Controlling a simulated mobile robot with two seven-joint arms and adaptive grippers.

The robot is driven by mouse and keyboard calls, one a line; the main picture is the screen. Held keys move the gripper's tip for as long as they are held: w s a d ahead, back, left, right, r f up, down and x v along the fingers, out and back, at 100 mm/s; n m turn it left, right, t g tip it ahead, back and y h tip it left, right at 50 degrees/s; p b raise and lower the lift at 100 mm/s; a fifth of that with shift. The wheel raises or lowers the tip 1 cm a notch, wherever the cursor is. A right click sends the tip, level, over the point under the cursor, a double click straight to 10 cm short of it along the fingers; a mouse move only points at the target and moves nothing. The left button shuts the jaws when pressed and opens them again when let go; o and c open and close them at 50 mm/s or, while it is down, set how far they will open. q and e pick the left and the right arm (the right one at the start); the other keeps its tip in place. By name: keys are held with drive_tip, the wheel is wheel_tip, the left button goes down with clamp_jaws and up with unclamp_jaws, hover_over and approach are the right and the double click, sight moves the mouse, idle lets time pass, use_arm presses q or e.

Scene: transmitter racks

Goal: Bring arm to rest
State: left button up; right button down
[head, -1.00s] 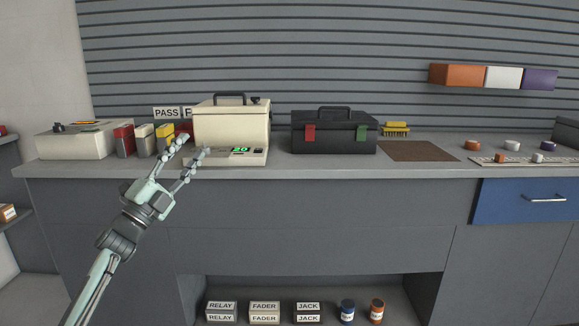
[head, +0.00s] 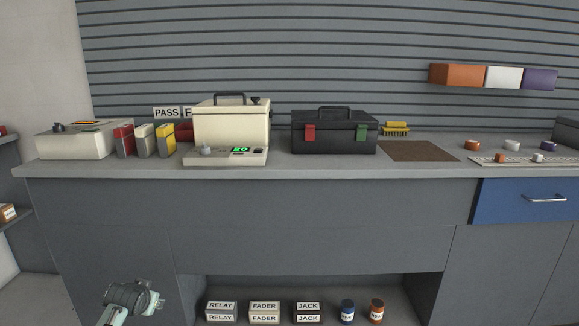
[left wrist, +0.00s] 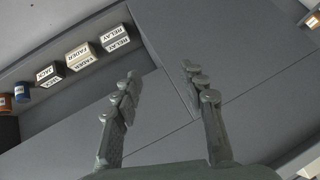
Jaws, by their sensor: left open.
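My left arm (head: 130,298) shows low at the bottom left of the head view, in front of the cabinet and below the counter; its fingers are hardly visible there. In the left wrist view my left gripper (left wrist: 160,90) is open, with its two fingers apart and nothing between them. Beyond them is the grey cabinet front. My right gripper is in neither view.
The counter (head: 330,168) holds a cream machine (head: 232,125) with a green display, a black toolbox (head: 333,132) and a brown mat (head: 420,151). A low shelf has labelled boxes (head: 264,307) and jars (head: 347,312). A blue drawer (head: 510,202) is at the right.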

use_arm(q)
drive_tip(key=s+d+f+g, duration=0.2)
drive_tip(key=s+f, duration=0.5)
drive_tip(key=s, duration=0.5)
drive_tip(key=s+d+f+g+h, duration=0.1)
drive_tip(key=s+d+f, duration=0.4)
drive_tip(key=s, duration=0.8)
drive_tip(key=s+d+f+g+h, duration=0.1)
drive_tip(key=s+d+f+g, duration=0.1)
drive_tip(key=s+f, duration=0.9)
drive_tip(key=shift+s+d+f+g, duration=0.3)
drive_tip(key=shift+s+d, duration=0.35)
drive_tip(key=shift+s, duration=0.6)
drive_tip(key=shift+c, duration=0.3)
